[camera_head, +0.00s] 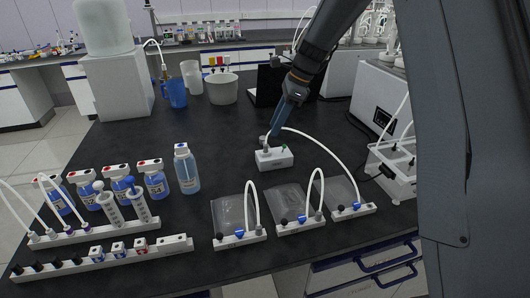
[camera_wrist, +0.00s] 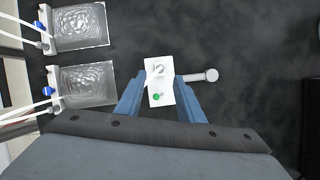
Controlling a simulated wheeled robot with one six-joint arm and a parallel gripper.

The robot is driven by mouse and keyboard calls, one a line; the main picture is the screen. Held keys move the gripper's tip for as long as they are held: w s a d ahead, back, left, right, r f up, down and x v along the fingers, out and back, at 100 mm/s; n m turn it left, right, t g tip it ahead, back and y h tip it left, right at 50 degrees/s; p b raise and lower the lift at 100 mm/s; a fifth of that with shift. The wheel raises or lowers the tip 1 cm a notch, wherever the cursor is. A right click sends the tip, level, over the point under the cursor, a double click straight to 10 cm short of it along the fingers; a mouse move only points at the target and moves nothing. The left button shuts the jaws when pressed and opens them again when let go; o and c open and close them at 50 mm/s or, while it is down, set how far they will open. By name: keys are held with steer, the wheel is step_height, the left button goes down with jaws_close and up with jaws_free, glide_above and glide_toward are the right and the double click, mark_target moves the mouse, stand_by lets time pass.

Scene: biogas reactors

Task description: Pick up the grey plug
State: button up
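A small white block (camera_wrist: 154,91) lies on the dark bench between my fingertips in the wrist view. It carries a pale grey ringed plug or socket (camera_wrist: 158,70) at one end and a green spot (camera_wrist: 156,97) at the other. My gripper (camera_wrist: 160,79) is open, one finger on each side of the block, with nothing clasped. A grey rod with a round end (camera_wrist: 211,75) reaches out beside the right fingertip; its inner end is hidden. In the head view my gripper (camera_head: 276,136) is above and behind the block (camera_head: 274,159), near a grey knob (camera_head: 264,141).
Several clear bags (camera_head: 286,201) with white tubes lie in front of the block. Blue bottles (camera_head: 187,170) and white racks (camera_head: 90,232) stand to the left. A white beaker (camera_head: 221,89) is behind, and a white machine (camera_head: 382,104) is at the right.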

mark_target(266, 145)
steer(key=shift+p+x, duration=1.4)
steer(key=shift+x, duration=2.35)
jaws_close()
